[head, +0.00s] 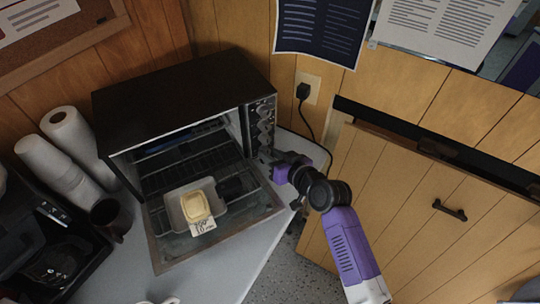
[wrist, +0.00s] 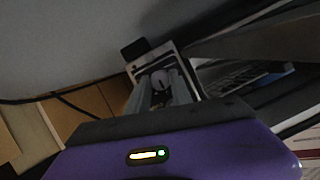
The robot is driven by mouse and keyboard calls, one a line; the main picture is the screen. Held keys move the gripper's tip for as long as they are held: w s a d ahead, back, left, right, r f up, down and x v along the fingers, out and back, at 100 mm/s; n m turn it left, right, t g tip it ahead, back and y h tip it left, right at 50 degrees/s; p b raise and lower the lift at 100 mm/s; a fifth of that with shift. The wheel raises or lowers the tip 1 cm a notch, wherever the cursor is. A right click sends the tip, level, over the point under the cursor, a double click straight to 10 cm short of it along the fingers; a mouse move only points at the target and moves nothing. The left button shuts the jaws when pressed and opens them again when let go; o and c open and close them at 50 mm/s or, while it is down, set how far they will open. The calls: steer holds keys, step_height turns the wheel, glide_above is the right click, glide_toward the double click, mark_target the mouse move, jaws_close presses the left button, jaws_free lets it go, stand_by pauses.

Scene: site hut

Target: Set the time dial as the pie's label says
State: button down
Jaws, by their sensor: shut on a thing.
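A black toaster oven (head: 185,85) stands on the counter with its glass door (head: 165,248) folded down open. A yellow pie (head: 195,207) sits in a grey tray (head: 175,214) on the open door. A white label (head: 203,226) with dark print lies at the pie's near side; its text is too small to read surely. Knobs (head: 264,126) run down the oven's right panel. My gripper (head: 270,160) is at the panel's lower end, shut on the lowest dial, which it hides in the head view. In the wrist view a round dial (wrist: 160,79) shows between the fingers (wrist: 164,90).
A power cord (head: 318,138) hangs from the wall socket at right. The counter (head: 225,268) in front is mostly clear.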

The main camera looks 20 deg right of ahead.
steer(key=c, duration=1.1)
jaws_free()
steer(key=shift+c, duration=0.2)
steer(key=shift+s, duration=0.1)
steer(key=v, duration=0.7)
steer(key=shift+s, duration=0.3)
steer(key=shift+d, duration=0.15)
